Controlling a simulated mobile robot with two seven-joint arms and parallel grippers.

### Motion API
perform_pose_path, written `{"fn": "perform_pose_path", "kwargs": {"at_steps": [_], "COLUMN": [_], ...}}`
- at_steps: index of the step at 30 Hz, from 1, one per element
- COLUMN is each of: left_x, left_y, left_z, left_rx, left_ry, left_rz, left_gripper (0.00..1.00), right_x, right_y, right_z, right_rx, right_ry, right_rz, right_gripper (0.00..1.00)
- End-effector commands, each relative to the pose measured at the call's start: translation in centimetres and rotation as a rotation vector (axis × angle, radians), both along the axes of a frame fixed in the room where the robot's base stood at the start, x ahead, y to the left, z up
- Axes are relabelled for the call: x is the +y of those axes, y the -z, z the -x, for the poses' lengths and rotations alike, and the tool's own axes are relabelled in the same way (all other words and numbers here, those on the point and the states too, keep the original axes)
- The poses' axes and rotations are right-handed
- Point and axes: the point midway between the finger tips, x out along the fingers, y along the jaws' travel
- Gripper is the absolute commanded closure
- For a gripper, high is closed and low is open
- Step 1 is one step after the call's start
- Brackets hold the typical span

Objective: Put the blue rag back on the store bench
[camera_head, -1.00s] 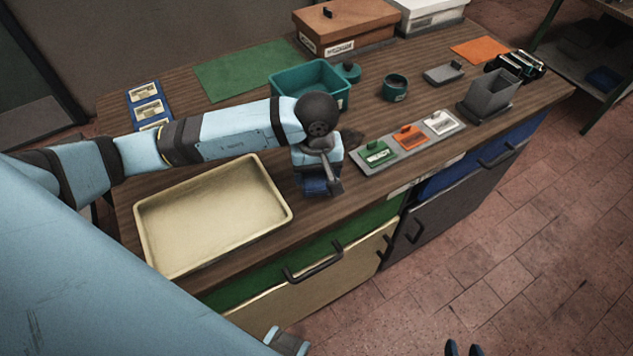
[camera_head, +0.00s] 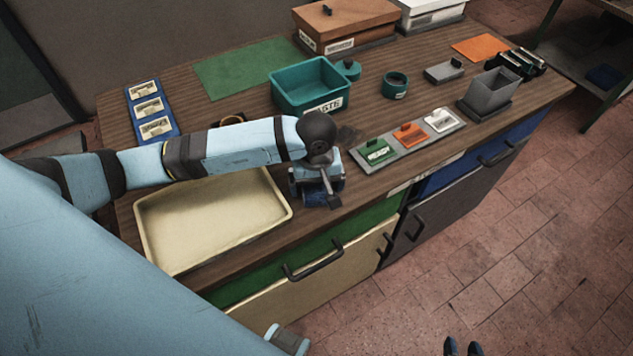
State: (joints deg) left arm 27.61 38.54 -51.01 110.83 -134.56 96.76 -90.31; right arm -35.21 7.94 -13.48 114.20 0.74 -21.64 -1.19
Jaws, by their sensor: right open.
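My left gripper (camera_head: 318,196) points down over the front part of the wooden workbench, just right of the cream tray. A dark blue patch, probably the blue rag (camera_head: 316,199), shows at its fingertips, low over the bench top or touching it. My wrist hides most of it, and I cannot tell whether the fingers grip it. My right gripper (camera_head: 462,348) shows only as two dark fingertips, apart and empty, at the bottom edge over the floor. A second bench (camera_head: 560,72) with a green frame stands at the top right; a blue thing (camera_head: 605,78) lies on its lower shelf.
The cream tray (camera_head: 155,255) lies left of the gripper. A teal waste bin (camera_head: 284,100) stands behind my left arm. A grey plate with green, orange and white tags (camera_head: 410,134) lies to the right, with a grey hopper (camera_head: 490,92) beyond. Tiled floor is clear on the right.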

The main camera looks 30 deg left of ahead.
Motion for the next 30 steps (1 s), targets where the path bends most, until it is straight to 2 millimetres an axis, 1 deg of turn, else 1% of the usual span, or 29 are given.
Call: {"fn": "perform_pose_path", "kwargs": {"at_steps": [6, 9, 11, 14, 21, 24, 27, 30], "left_x": [0.0, 0.0, 0.0, 0.0, 0.1, 0.0, 0.0, 0.0], "left_y": [-0.1, -0.7, -1.2, -3.0, -8.3, -10.1, -11.3, -12.0], "left_z": [0.0, 0.0, -0.1, -0.1, -0.1, -0.1, -0.1, 0.0], "left_rx": [0.0, 0.001, -0.003, -0.005, -0.005, -0.004, -0.002, -0.001], "left_ry": [0.0, -0.001, 0.0, 0.002, 0.001, 0.001, 0.0, 0.0], "left_rz": [0.0, 0.001, 0.001, 0.0, -0.001, 0.0, 0.001, -0.001], "left_gripper": [0.05, 0.05, 0.05, 0.05, 0.05, 0.05, 0.05, 0.05], "right_x": [0.0, 0.0, 0.0, 0.0, 0.0, 0.0, -0.1, -0.1], "right_y": [-0.1, -0.8, -0.3, 0.0, 0.8, 1.1, 1.2, 1.3], "right_z": [0.0, 0.0, 0.0, -0.1, 0.0, 0.0, 0.0, 0.0], "right_rx": [0.0, 0.0, -0.003, -0.003, -0.001, 0.0, 0.002, 0.002], "right_ry": [0.0, 0.0, 0.0, 0.0, 0.0, 0.0, 0.0, 0.0], "right_rz": [0.0, 0.0, -0.001, -0.001, 0.0, 0.001, 0.002, 0.002], "right_gripper": [0.57, 0.57, 0.57, 0.57, 0.57, 0.57, 0.57, 0.57]}}
